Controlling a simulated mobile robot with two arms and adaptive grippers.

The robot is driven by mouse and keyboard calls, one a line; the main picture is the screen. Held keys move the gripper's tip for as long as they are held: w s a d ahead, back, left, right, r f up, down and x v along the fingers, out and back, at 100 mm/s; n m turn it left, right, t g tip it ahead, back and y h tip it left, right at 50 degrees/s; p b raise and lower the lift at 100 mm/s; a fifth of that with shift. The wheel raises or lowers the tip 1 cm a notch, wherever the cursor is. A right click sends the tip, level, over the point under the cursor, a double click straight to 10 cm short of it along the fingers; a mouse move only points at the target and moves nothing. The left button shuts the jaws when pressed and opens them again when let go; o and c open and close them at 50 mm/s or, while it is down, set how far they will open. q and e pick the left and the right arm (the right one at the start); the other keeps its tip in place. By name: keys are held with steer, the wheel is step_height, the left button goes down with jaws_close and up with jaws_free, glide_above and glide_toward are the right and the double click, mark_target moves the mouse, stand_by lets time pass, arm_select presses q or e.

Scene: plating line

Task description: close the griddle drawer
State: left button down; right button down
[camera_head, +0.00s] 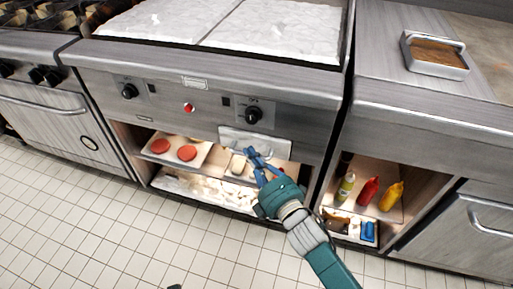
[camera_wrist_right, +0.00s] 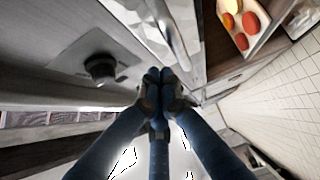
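The griddle drawer (camera_head: 281,146) is a small bright metal front with a bar handle, set in the griddle's front panel below the black knob. It seems to stand out a little from the panel; how far I cannot tell. My right gripper (camera_head: 258,154) is just in front of the drawer's lower middle and hides part of it. In the right wrist view my right gripper's blue fingertips (camera_wrist_right: 160,77) are together with nothing seen between them. The bar handle (camera_wrist_right: 171,34) lies just beyond them; contact is unclear. My left gripper is not in view.
Below the drawer, an open shelf holds a tray (camera_head: 204,158) with red patties. A red bottle (camera_head: 368,191) and a yellow bottle (camera_head: 391,196) stand on a shelf at right. A metal pan (camera_head: 436,70) sits on the right counter. The tiled floor (camera_head: 90,220) is clear.

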mark_target(249, 136)
steer(key=w, duration=0.1)
steer(key=w+d, duration=0.1)
steer(key=w, duration=0.1)
steer(key=shift+d, duration=0.2)
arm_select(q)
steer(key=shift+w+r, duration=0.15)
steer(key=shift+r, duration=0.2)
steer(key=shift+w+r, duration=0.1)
arm_select(e)
steer(key=shift+w, duration=0.1)
